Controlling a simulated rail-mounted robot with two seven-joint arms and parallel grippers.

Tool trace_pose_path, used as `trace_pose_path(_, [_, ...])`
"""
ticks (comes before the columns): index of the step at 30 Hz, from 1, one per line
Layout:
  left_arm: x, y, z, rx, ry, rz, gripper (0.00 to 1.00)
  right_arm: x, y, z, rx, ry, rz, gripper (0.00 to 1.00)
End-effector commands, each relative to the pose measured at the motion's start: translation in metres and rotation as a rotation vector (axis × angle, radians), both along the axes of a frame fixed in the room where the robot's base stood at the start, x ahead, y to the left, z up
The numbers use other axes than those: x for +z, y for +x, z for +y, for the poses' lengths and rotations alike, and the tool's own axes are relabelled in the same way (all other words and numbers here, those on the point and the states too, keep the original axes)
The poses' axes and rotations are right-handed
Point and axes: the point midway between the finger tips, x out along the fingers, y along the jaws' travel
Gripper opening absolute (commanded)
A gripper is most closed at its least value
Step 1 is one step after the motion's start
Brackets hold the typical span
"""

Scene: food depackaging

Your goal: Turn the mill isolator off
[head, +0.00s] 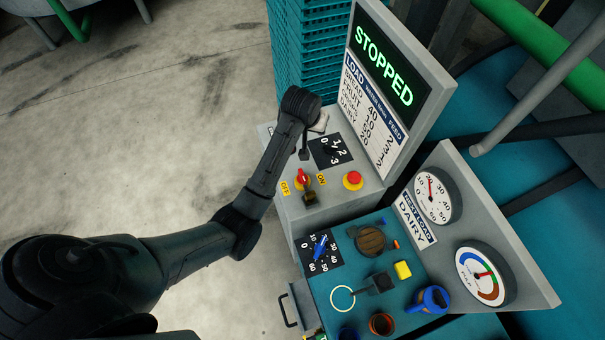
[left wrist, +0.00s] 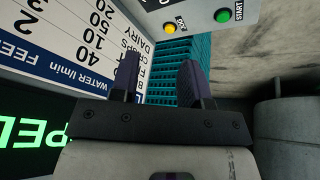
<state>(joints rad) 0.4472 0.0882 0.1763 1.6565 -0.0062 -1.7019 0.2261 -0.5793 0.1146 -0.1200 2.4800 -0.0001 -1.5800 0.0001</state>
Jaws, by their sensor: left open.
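A red rotary handle (head: 303,176) on a yellow plate, set between an OFF label (head: 285,187) and an ON label (head: 321,180), is on the grey control cabinet in the head view; it appears to be the isolator. Its exact pointing is too small to tell. My left arm reaches over the cabinet from the left. My left gripper (left wrist: 158,82) is open and empty in the left wrist view, its two dark fingers apart. In the head view its small dark end is just above the handle, apart from it. The handle does not show in the left wrist view. My right gripper is not seen.
A red mushroom button (head: 353,179) and a 0-3 selector (head: 331,151) are close by. A screen (head: 384,60) reads STOPPED. Green START (left wrist: 222,16) and yellow (left wrist: 169,28) buttons show in the wrist view. A teal bench (head: 335,283) holds several items. Teal crates (head: 300,50) stand behind.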

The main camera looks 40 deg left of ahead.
Motion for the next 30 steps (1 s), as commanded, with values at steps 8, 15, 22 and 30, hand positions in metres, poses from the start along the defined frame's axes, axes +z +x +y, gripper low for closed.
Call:
trace_pose_path(8, [-0.093, -0.035, 0.003, 0.396, -0.168, 0.341, 0.43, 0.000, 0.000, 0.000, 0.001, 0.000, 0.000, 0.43])
trace_pose_path(15, [-0.092, -0.042, 0.002, 0.605, -0.209, 0.363, 0.43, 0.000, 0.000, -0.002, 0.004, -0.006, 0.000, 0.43])
trace_pose_path(22, [-0.107, -0.042, 0.002, 0.654, -0.218, 0.361, 0.43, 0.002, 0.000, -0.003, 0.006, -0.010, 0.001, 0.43])
trace_pose_path(30, [-0.156, -0.042, 0.002, 0.651, -0.217, 0.361, 0.43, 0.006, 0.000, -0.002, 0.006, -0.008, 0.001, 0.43])
